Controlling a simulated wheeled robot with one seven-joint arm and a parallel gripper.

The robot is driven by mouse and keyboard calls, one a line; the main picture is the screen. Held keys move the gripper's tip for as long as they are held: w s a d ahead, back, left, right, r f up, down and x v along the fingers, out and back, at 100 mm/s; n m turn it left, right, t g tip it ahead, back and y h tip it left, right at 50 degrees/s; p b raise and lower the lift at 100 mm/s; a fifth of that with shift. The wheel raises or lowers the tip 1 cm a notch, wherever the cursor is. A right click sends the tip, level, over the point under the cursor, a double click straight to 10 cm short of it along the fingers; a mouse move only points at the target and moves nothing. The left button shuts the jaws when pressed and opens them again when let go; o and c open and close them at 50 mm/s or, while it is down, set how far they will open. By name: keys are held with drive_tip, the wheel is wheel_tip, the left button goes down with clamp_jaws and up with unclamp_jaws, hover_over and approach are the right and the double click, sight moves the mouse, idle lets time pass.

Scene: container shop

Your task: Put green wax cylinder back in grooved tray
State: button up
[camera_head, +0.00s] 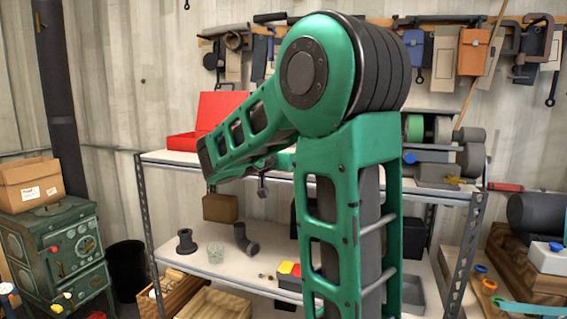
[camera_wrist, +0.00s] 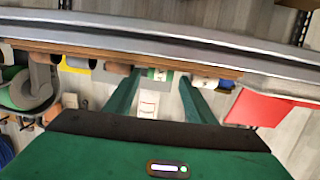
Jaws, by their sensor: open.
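My gripper (camera_wrist: 160,96) is open in the wrist view, with its two green fingers apart and nothing held between them. Beyond the fingertips, several short cylinder ends show along a long brown strip (camera_wrist: 100,49), which may be the grooved tray; I cannot tell. One small green and white piece (camera_wrist: 152,74) lies in line with the gap between the fingers; it may be the green wax cylinder, but it is too small to be sure. The wrist view appears upside down. In the head view my arm covers much of the shelf, and I cannot make out the cylinder or tray.
An open red box (camera_head: 185,142) stands at the left of the upper shelf (camera_head: 165,158); it also shows in the wrist view (camera_wrist: 262,108). A grinder-like machine (camera_head: 440,135) is at the right. The lower shelf holds dark pipe pieces (camera_head: 186,242) and a glass (camera_head: 215,253).

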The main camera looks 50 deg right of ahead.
drive_tip(key=v, duration=1.2)
drive_tip(key=s+f+n+g+y, duration=0.1)
drive_tip(key=s+f+y, duration=0.35)
drive_tip(key=f, duration=0.45)
drive_tip(key=s+f+n+g+y, duration=0.2)
drive_tip(key=s+f+y, duration=0.1)
drive_tip(key=s+f, duration=0.4)
drive_tip(key=s+a+f+n+g+y, duration=0.1)
drive_tip(key=s+a+f+n+y, duration=0.1)
drive_tip(key=s+a+f, duration=0.3)
drive_tip(key=s+a+f+n+y, duration=0.3)
drive_tip(key=s+a+f+y, duration=0.2)
drive_tip(key=s+a, duration=0.2)
drive_tip(key=a, duration=0.2)
drive_tip(key=shift+s+a+g, duration=0.25)
drive_tip(key=shift+g, duration=0.15)
drive_tip(key=shift+f+y, duration=0.1)
drive_tip(key=shift+y, duration=0.15)
